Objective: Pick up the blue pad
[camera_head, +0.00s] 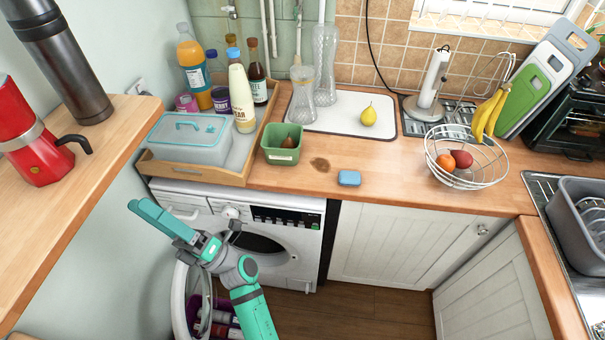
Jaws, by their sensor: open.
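The blue pad (349,178) is a small rounded block lying flat on the wooden counter, near its front edge and right of the green tub. My gripper (230,231) is at the end of my teal and grey arm, low and to the left, in front of the washing machine. It is open and apart from the pad, with nothing seen between its fingers.
A green tub (282,144) stands left of the pad, beside a wooden tray (199,171) of bottles. A wire fruit basket (466,157) stands to the right. A white board (345,112) with a pear (369,115) lies behind. The counter around the pad is clear.

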